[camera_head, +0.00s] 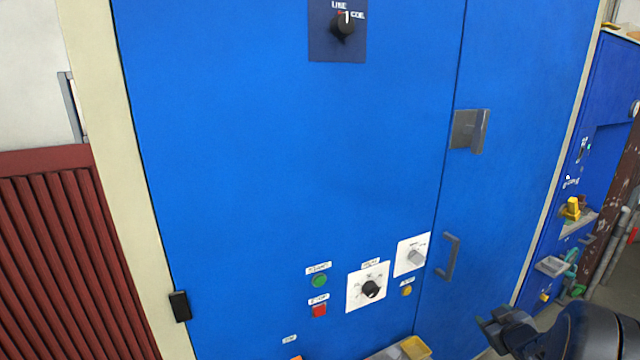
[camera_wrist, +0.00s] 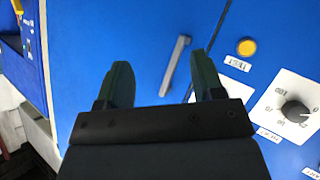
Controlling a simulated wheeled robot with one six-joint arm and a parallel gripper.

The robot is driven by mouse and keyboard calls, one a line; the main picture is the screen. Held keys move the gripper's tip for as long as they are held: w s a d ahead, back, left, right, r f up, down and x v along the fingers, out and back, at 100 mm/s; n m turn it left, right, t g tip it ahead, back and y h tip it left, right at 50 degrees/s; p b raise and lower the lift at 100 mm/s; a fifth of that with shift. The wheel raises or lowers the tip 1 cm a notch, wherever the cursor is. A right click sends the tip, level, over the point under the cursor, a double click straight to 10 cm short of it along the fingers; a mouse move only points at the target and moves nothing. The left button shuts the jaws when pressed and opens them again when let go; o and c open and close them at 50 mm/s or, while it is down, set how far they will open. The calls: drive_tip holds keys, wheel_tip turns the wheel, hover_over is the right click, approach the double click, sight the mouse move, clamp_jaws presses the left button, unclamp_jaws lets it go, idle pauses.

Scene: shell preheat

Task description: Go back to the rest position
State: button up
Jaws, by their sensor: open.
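My gripper (camera_head: 497,330) shows at the lower right of the head view, in front of the blue cabinet (camera_head: 290,170) and low beside its grey handle (camera_head: 449,257). In the wrist view my gripper (camera_wrist: 160,82) has its two dark fingers apart, with nothing between them but the blue cabinet face. The handle (camera_wrist: 175,65) shows between and beyond the fingers there, and I cannot tell the distance to it. My gripper appears empty.
The cabinet carries a black knob (camera_head: 370,289), a grey knob (camera_head: 416,256), a green button (camera_head: 320,281), a red button (camera_head: 319,310) and a yellow button (camera_head: 407,291). A rotary switch (camera_head: 343,27) is higher up. A yellow-edged tray (camera_head: 415,348) is at the bottom.

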drive_tip(key=s+a+r+m+g+p, duration=0.3)
drive_tip(key=s+a+m+g, duration=0.3)
drive_tip(key=s+a+g, duration=0.5)
drive_tip(key=s+a+r+n+t+y+p, duration=0.1)
drive_tip(key=s+a+r, duration=0.2)
drive_tip(key=a, duration=0.5)
drive_tip(key=s+a+r+n+y+p, duration=0.1)
drive_tip(key=s+a+r, duration=0.1)
drive_tip(key=a+r, duration=0.3)
drive_tip(key=a, duration=0.2)
drive_tip(key=shift+s+a+t+p, duration=0.4)
drive_tip(key=shift+r, duration=0.1)
